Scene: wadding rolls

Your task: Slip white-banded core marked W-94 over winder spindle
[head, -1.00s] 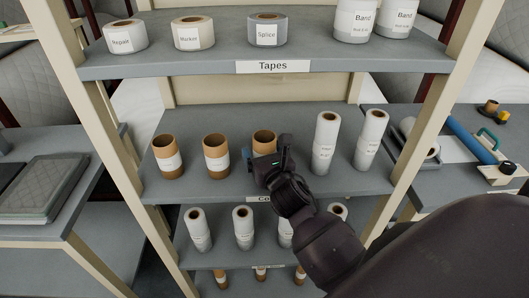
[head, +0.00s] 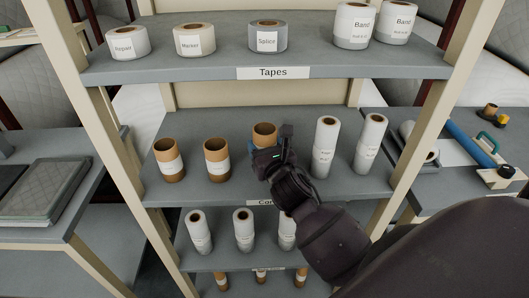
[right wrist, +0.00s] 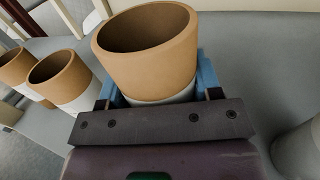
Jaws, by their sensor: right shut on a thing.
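A brown cardboard core with a white band (right wrist: 150,45) is held between the blue fingers of my right gripper (right wrist: 157,85) in the right wrist view. In the head view the top of this core (head: 264,131) shows above my right gripper (head: 268,156), at the middle shelf. The gripper is shut on it, and the core looks upright. The marking on its band is hidden, so I cannot read W-94. Two similar cores, a middle one (head: 217,158) and a left one (head: 169,159), stand to its left. I cannot clearly make out the winder spindle. My left gripper is not in view.
Tall white rolls (head: 325,147) stand close to the right of my gripper. The shelf above, labelled Tapes (head: 273,73), overhangs with tape rolls. A side table at right bears a blue cylinder (head: 470,144) and a green handle (head: 492,138). Shelf posts stand either side.

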